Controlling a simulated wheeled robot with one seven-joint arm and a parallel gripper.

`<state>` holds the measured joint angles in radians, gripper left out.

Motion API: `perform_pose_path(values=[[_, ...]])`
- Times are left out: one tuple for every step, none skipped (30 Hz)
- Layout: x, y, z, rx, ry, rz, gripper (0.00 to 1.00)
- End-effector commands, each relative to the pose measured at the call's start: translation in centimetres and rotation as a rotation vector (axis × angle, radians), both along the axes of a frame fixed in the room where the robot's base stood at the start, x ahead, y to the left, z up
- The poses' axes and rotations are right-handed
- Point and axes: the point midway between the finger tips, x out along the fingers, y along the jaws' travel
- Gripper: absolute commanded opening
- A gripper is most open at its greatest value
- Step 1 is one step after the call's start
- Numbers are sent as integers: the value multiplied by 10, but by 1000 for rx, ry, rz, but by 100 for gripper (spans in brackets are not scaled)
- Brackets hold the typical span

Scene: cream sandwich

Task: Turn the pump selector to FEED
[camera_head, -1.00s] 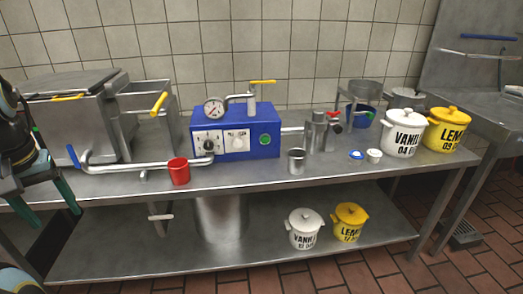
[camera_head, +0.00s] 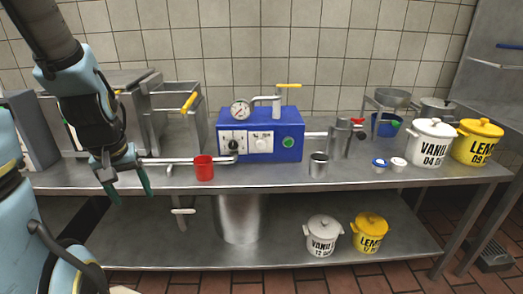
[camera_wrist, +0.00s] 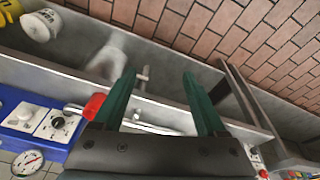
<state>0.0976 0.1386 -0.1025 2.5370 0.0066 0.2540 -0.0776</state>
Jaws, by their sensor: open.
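The blue pump box (camera_head: 270,120) stands on the steel table against the tiled wall. Its front has a left dial (camera_head: 234,141) on a dark-edged plate, a right dial (camera_head: 262,141) on a white plate and a green button (camera_head: 289,143). Which dial is the selector, and its lettering, are too small to tell. My gripper (camera_head: 128,190) is open and empty, fingers pointing down near the table's front edge, well left of the box. In the wrist view my gripper (camera_wrist: 158,76) shows spread green fingers; the box (camera_wrist: 45,150) with both dials lies at lower left.
A steel cup (camera_head: 318,165) stands right of the box. A gauge (camera_head: 240,110) and yellow-handled valve (camera_head: 288,86) top the box. White and yellow pots (camera_head: 432,148) stand further right.

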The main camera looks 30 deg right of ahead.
Motion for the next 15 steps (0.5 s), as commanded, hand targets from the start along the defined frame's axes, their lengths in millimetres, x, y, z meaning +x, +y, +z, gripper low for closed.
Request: perform_pose_path(values=[[4,-7,-9,-9,-7,-8,74],[7,-12,-13,-15,-13,-11,74],[11,-18,-19,-25,-23,-14,74],[13,-24,-23,-33,-31,-17,74],[17,-30,-28,-44,-39,-21,74],[21,-39,-34,-60,-50,-25,74],[23,-46,-40,-72,-58,-28,74],[26,-55,-46,-88,-67,-32,74],[30,-67,-55,-113,-80,-36,74],[33,-78,-63,-136,-89,-39,74],[35,-90,-71,-162,-99,-41,74],[38,-108,-81,-202,-113,-42,74],[40,-121,-88,-235,-121,-42,74],[41,-135,-95,-269,-130,-40,74],[41,-154,-104,-317,-139,-36,74]])
